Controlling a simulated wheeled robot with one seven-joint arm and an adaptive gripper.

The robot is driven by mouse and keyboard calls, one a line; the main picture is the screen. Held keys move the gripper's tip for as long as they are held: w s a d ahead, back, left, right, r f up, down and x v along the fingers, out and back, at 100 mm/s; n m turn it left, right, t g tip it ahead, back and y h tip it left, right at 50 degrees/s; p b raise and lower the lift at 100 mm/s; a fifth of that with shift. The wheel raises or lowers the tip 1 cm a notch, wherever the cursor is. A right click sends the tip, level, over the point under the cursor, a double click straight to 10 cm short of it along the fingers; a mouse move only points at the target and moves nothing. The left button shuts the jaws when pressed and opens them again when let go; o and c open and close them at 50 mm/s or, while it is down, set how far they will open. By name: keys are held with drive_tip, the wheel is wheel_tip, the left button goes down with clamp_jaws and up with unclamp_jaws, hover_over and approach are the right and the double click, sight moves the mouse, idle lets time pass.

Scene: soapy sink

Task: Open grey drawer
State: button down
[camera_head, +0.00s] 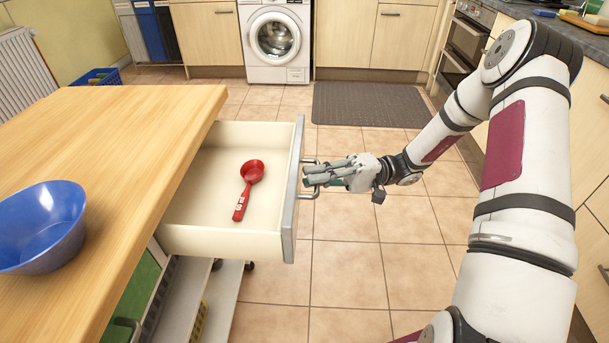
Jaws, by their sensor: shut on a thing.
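The grey drawer (292,190) is pulled out from under the wooden worktop, with its pale inside showing and its grey front panel facing right. A metal bar handle (312,193) is on that front. My gripper (318,176) is at the handle, coming from the right, with its fingers shut on it. Part of the handle is hidden behind the fingers. A red ladle (246,190) lies inside the drawer, apart from my gripper.
A blue bowl (41,226) stands on the wooden worktop (120,130) at left. Below the drawer are open shelves (190,290) and a green panel. The tiled floor (345,265) is clear right of the drawer. A dark mat (368,104) and a washing machine (275,40) are farther back.

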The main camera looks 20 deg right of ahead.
drive_tip(key=shift+d, duration=0.1)
drive_tip(key=c, duration=2)
unclamp_jaws()
drive_tip(key=shift+o, duration=0.2)
drive_tip(key=d+f, duration=0.2)
drive_tip(key=d, duration=0.9)
drive_tip(key=shift+w+d+f, duration=0.15)
drive_tip(key=shift+w+d, duration=0.2)
drive_tip(key=shift+d, duration=0.05)
